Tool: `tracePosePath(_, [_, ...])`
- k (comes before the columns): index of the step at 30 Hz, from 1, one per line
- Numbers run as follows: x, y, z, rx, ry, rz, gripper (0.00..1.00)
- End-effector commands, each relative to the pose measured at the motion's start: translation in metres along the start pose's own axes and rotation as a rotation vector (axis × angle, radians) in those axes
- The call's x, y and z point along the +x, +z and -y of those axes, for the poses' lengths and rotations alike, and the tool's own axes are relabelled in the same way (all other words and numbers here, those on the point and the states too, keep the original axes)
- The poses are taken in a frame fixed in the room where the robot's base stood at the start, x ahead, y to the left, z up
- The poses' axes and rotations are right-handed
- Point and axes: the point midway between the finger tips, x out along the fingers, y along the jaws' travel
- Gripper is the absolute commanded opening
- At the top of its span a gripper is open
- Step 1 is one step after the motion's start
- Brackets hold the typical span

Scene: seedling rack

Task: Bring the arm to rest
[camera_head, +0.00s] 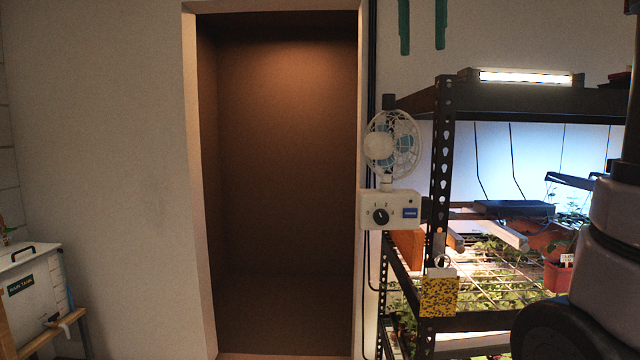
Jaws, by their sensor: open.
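My gripper is not in view. Part of my own arm, grey and black, fills the right edge of the head view and hides the right end of the seedling rack. Its upper part rises past the rack's shelves, and a dark rounded joint sits at the lower right. What the arm's far end holds or touches cannot be seen.
A black metal rack (444,140) with lit seedling shelves stands at right. A small white fan (392,145) on a control box (390,209) is at its left post; a yellow card (438,296) hangs below. An open doorway (280,190) is central. A white tank (30,300) stands left.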

Motion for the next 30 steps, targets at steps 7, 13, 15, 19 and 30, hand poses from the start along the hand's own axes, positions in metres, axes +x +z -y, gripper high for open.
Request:
tracePosePath(7, [0.033, -0.006, -0.024, -0.128, -0.021, -0.044, 0.69])
tracePosePath(13, [0.082, -0.009, -0.047, -0.269, -0.091, -0.096, 0.69])
tracePosePath(15, [0.108, -0.008, -0.056, -0.322, -0.142, -0.125, 0.69])
tracePosePath(19, [0.163, -0.004, -0.071, -0.399, -0.268, -0.199, 0.69])
tracePosePath(30, [0.248, 0.004, -0.088, -0.4, -0.491, -0.374, 0.69])
